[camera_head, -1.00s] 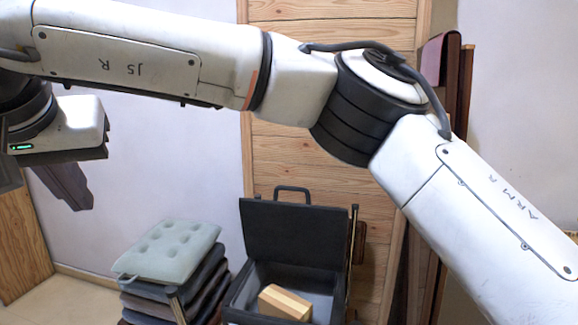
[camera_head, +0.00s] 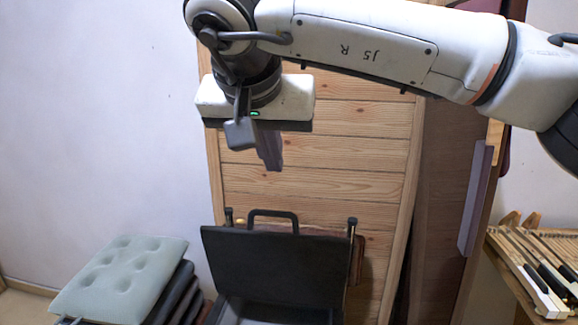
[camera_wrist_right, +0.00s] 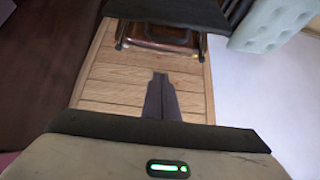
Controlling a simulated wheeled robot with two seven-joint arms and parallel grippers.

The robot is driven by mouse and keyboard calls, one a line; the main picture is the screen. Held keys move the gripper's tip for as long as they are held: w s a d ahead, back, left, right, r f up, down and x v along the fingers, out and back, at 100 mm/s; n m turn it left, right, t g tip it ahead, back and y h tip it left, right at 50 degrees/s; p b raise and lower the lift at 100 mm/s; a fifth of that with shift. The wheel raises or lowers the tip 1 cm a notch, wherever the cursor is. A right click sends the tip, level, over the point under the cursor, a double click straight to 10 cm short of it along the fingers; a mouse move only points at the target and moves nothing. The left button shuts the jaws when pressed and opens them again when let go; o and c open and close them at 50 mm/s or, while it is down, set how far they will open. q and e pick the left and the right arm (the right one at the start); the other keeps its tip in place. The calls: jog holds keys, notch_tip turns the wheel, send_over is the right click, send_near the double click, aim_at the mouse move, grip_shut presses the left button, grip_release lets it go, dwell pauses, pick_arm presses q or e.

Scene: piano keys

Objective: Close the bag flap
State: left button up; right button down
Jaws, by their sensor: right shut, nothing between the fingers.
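The bag is a black case whose flap (camera_head: 272,265) stands raised, with a handle (camera_head: 272,216) on its top edge. Only a strip of the grey inside (camera_head: 262,312) shows at the bottom of the head view. The dark flap also shows at the top of the right wrist view (camera_wrist_right: 170,10). My right gripper (camera_head: 273,166) is shut and empty, pointing down above the flap's handle and apart from it. Its closed fingers also show in the right wrist view (camera_wrist_right: 160,76). My left gripper is out of view.
A stack of cushions with a pale green tufted one (camera_head: 122,278) on top stands left of the bag. A wooden panel (camera_head: 310,180) is behind the bag. Piano keys (camera_head: 540,270) lie on a stand at the right. Open wall space is at the left.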

jog(key=f, duration=0.2)
jog(key=w+f, duration=0.1)
jog(key=f, duration=0.4)
jog(key=shift+w+d+f, duration=0.25)
jog(key=shift+d+f, duration=0.05)
jog(key=shift+f, duration=0.1)
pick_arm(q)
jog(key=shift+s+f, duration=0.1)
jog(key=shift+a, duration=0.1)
